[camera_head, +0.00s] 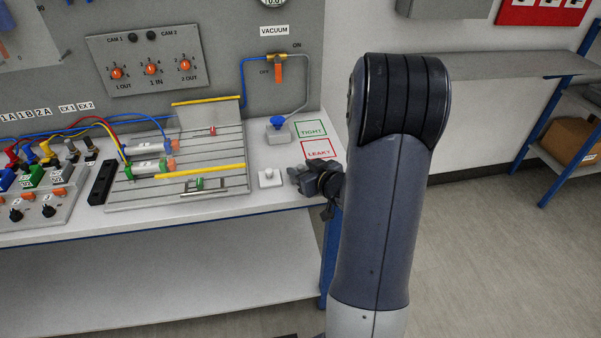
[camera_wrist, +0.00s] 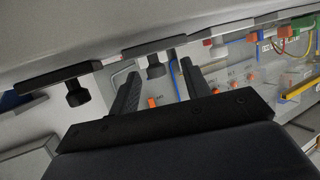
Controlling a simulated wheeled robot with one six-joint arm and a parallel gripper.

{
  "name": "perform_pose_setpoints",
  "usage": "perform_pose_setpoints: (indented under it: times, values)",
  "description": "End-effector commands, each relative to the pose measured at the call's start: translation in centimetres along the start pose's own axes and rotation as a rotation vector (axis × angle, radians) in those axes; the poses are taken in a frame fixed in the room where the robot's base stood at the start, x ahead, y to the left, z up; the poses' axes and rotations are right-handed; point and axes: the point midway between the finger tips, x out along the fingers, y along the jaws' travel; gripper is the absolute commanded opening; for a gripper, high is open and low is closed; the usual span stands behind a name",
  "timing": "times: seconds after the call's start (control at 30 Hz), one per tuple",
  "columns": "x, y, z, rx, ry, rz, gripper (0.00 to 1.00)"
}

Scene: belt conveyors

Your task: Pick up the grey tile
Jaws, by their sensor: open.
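A small pale grey square tile with a round raised centre (camera_head: 269,177) lies on the bench near its front right. A second small grey block (camera_head: 279,136) sits farther back, under a blue suction cup (camera_head: 278,122). I cannot tell for certain which is the grey tile. My gripper (camera_head: 298,177) is just right of the nearer square piece, apart from it in the picture, at the bench's right end. In the wrist view my gripper (camera_wrist: 160,67) shows two dark fingers spread apart with nothing held between them. No tile can be made out there.
Green TIGHT (camera_head: 311,129) and red LEAKY (camera_head: 318,149) cards lie on the bench (camera_head: 225,221). A slotted plate (camera_head: 218,145) with yellow rails and cylinders is to the left. A vacuum valve (camera_head: 277,66) is on the back panel. Floor at right is free.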

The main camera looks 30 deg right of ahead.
Motion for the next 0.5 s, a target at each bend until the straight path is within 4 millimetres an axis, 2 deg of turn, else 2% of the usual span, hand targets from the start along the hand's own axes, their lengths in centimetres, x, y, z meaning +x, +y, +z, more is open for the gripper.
perform_pose_setpoints:
  times: [0.23,0.5]
  values:
    - [3.2,0.3,0.0,-0.001,-0.002,-0.002,0.45]
    - [3.7,0.3,0.0,0.000,-0.001,0.000,0.45]
